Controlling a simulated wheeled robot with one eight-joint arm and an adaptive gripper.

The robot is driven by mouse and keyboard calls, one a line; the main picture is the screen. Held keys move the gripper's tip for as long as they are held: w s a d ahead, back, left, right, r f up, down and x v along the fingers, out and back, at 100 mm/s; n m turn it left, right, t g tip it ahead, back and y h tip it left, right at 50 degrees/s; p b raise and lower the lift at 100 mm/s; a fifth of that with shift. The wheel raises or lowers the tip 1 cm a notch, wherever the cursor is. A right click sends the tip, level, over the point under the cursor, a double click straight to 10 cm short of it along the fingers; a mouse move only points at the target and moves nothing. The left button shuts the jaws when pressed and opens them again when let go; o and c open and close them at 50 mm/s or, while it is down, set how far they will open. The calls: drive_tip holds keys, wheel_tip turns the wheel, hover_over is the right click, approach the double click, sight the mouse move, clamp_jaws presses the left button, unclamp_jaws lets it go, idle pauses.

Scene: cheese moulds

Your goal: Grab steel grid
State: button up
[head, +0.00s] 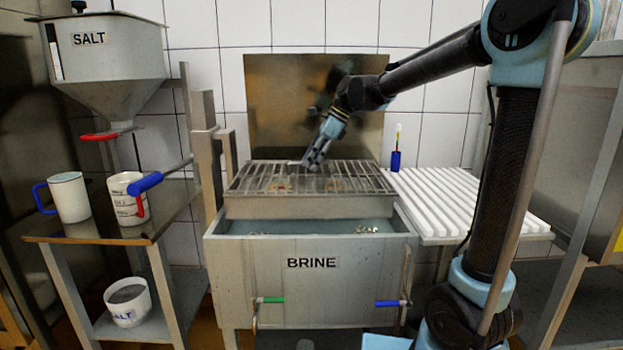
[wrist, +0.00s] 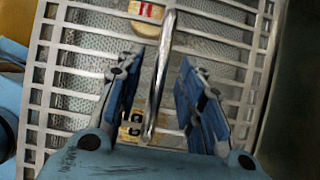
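The steel grid (head: 365,180) lies flat across the top of the brine tank (head: 230,280) and shows large in the wrist view (wrist: 42,98). A curved metal handle (wrist: 158,75) rises from the grid. My gripper (head: 308,163) is low over the middle of the grid. In the wrist view my gripper (wrist: 160,68) is open, with one blue-padded finger on each side of the handle. A visible gap remains between each finger and the handle. Pale yellowish pieces (wrist: 145,28) with coloured labels show through the bars.
A raised metal lid (head: 285,105) stands behind the tank. A white ribbed rack (head: 465,205) is at right, with a blue cup and brush (head: 396,160) behind. A salt hopper (head: 100,60) and mugs (head: 68,197) are at left. A blue-ended lever (head: 150,182) sticks out.

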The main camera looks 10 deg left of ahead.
drive_tip(key=shift+x, duration=0.9)
drive_tip(key=shift+f, duration=0.1)
clamp_jaws()
